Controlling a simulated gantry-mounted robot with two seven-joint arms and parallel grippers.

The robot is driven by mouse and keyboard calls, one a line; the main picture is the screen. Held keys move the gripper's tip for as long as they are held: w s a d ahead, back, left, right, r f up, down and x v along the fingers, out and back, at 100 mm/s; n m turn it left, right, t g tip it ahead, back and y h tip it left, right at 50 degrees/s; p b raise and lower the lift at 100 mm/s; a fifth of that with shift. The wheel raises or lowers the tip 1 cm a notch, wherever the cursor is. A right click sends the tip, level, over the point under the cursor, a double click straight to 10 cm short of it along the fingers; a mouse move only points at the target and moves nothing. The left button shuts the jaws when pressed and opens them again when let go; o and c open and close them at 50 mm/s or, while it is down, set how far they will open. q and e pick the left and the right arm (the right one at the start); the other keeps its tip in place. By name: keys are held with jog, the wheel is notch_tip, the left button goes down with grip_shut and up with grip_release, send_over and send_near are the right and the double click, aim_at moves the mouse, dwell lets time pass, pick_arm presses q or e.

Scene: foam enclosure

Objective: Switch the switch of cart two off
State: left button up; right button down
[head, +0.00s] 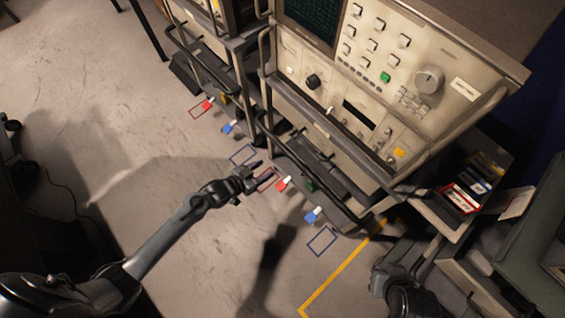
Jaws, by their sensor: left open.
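Two equipment carts stand in a row. The nearer cart (345,125) has a screen, knobs and a cream panel; the other cart (222,62) stands behind it at upper left. I cannot read which is cart two. My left gripper (256,176) is open and empty, just left of the nearer red switch. My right gripper (384,276) is dark and its jaws are unclear.
Red and blue outlines mark the floor, with a blue outline (322,242) by the nearer blue switch. A yellow floor line (338,275) runs at lower right. A tray (462,197) with colored items sits right of the nearer cart.

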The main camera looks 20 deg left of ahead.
pick_arm(q)
jog(key=w+d+f+b, duration=0.3)
jog(key=w+f+b, duration=0.6)
jog(key=w+b, duration=0.2)
jog(key=shift+w+d+b, duration=0.3)
jog(key=shift+w, duration=0.6)
pick_arm(e)
notch_tip(320, 180, down, 14)
pick_arm(q)
jog(key=shift+f, duration=0.1)
grip_shut()
jog(key=shift+t, duration=0.3)
